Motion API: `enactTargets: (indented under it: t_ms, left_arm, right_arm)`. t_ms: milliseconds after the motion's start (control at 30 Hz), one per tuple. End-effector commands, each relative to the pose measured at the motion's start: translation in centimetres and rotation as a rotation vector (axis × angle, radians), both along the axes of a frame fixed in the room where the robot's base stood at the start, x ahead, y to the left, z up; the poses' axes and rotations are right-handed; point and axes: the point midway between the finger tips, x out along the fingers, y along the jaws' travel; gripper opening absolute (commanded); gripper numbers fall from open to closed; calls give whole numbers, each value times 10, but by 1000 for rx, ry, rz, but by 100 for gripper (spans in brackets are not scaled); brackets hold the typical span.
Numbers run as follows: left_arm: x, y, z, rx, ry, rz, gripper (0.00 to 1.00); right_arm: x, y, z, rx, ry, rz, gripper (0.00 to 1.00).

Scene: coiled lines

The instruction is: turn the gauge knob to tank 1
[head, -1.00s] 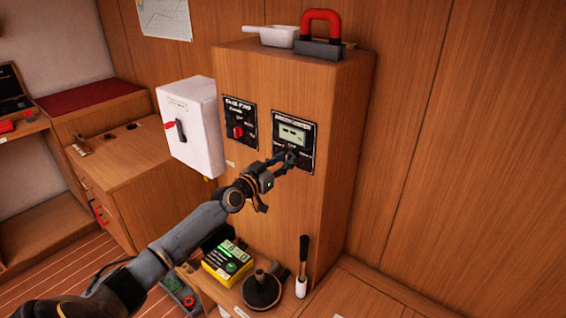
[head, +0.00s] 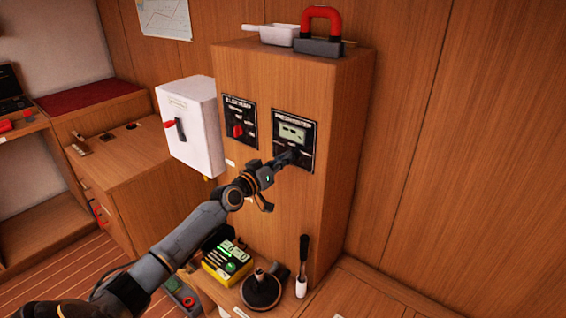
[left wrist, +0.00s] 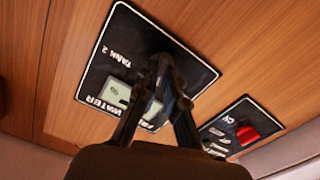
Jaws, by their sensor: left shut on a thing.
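The gauge panel (head: 310,132) is a black plate with a pale display, on the front of the wooden cabinet. In the left wrist view the gauge panel (left wrist: 98,62) appears turned, with "TANK 2" readable on it. My left gripper (head: 287,157) is at the lower part of this panel, shut on the gauge knob. In the left wrist view its fingers (left wrist: 166,80) close around the dark knob (left wrist: 160,62), which they mostly hide. The knob's pointing direction cannot be made out. My right gripper is not in view.
A second panel with a red knob (head: 237,131) is left of the gauge. A white box (head: 190,125) with a red-tipped lever stands further left. Below are a yellow meter (head: 226,262), a black round-based object (head: 262,291) and a black-handled brush (head: 302,268). The cabinet's right side is clear.

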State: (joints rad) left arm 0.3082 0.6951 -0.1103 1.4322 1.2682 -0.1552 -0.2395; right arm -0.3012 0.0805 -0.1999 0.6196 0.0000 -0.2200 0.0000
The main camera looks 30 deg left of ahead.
Motion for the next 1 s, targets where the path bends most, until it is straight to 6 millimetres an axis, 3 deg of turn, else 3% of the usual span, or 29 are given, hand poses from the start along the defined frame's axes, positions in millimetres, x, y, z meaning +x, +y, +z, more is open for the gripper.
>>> enactTargets:
  t_ms: [500, 1000]
  left_arm:
    - [0, 1, -1, -379, 30, 0, 0]
    - [0, 2, -1, -481, 38, 1, 0]
  right_arm:
    - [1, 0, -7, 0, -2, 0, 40]
    - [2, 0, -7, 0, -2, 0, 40]
